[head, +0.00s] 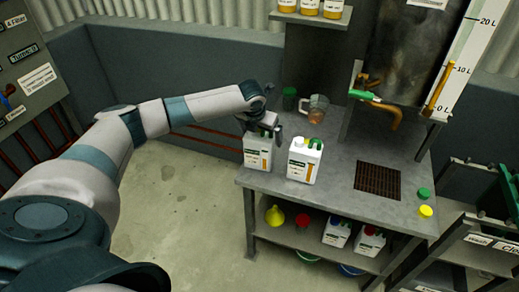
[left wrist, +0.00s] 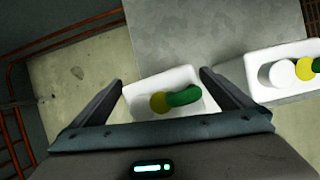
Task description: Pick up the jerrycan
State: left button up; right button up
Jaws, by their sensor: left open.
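Two white jerrycans with labels stand upright on the grey workbench (head: 340,205). The left jerrycan (head: 256,157) is at the bench's left edge, its top partly hidden by my left gripper (head: 265,127). The right jerrycan (head: 304,162) stands beside it and has a green part on top. In the left wrist view, my left gripper (left wrist: 161,80) is open, with its fingers at either side of the left jerrycan's top (left wrist: 137,96), which shows a green and a yellow part. Whether the fingers touch it I cannot tell. The right jerrycan (left wrist: 262,68) is at the right there.
A glass jug (head: 316,110) and a green cup (head: 290,98) stand behind the jerrycans. A metal tank (head: 405,45) with a tap is at the back right. A floor grate-like panel (head: 378,178) and green and yellow caps (head: 425,211) lie to the right.

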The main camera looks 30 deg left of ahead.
jog(key=shift+w, duration=0.2)
pick_arm(q)
jog(key=c, duration=1.9)
pick_arm(e)
jog(key=shift+w, duration=0.3)
pick_arm(q)
jog(key=shift+r, duration=0.1)
jog(key=shift+c, duration=0.2)
